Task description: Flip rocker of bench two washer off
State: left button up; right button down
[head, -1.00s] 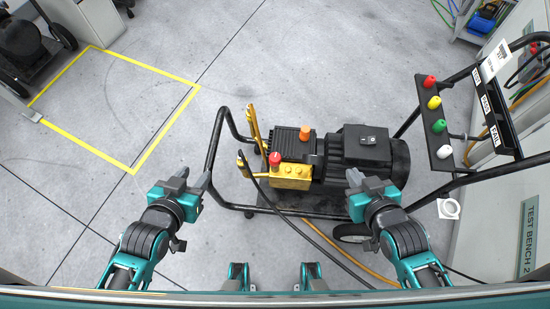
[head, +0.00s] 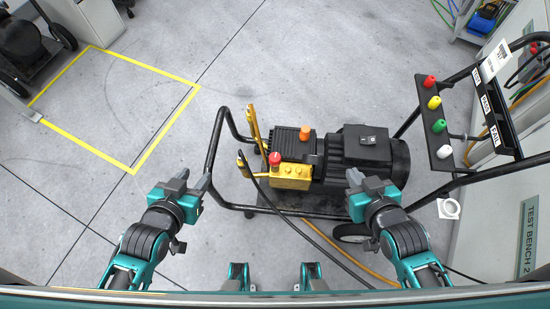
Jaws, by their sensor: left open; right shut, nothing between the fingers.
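The bench two washer (head: 340,165) stands in front of me, with a black motor, a brass pump (head: 290,178) and a black tube frame. Its rocker switch (head: 370,139) is a small dark piece with light marks on top of the motor; its position is too small to tell. My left gripper (head: 195,184) is open and empty, left of the washer frame. My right gripper (head: 356,179) is shut and empty, in front of the motor and below the rocker in the picture, apart from it. A "TEST BENCH 2" sign (head: 530,235) is at the right.
A rack with red, yellow, green and white nozzles (head: 438,125) rises at the right on the washer's handle. A black hose (head: 300,232) runs along the front. A yellow-taped floor area (head: 115,110) is empty at left. Another wheeled machine (head: 22,45) stands upper left.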

aim_at(370, 140)
jog(key=z, duration=0.9)
